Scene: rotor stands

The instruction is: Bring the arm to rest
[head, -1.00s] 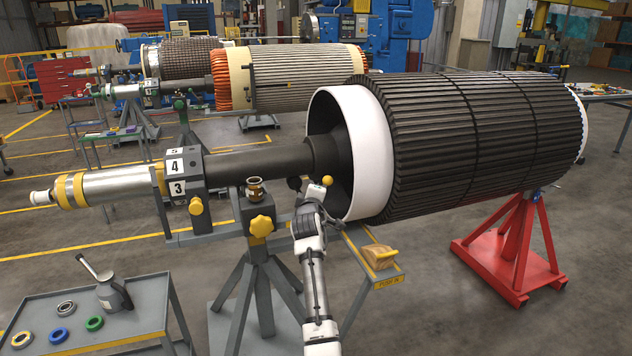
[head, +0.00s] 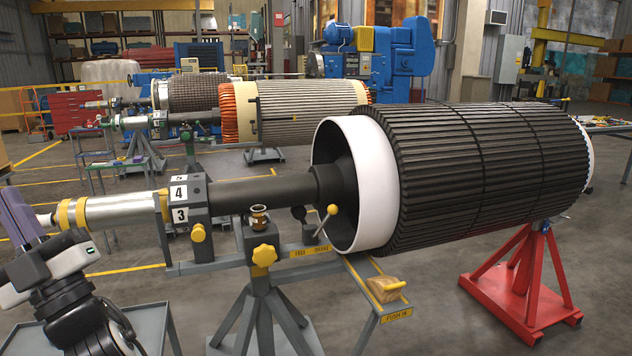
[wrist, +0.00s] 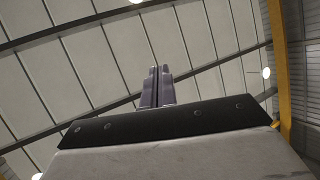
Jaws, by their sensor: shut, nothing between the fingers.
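My gripper (head: 18,208) is raised at the left edge of the head view, fingers upward, with my arm bent below it. It is shut and empty. In the wrist view its two fingers (wrist: 158,85) stand together against the ceiling. In the head view, the gripper is in front of the silver shaft end and hides part of it. It is well apart from the yellow-knobbed lever (head: 328,221) beside the rotor's white ring (head: 377,190).
The dark ribbed rotor (head: 490,150) rests on a red stand (head: 525,275) and a grey stand (head: 262,305). A grey cart (head: 150,320) is at lower left, partly hidden by my arm. Floor at lower right is clear.

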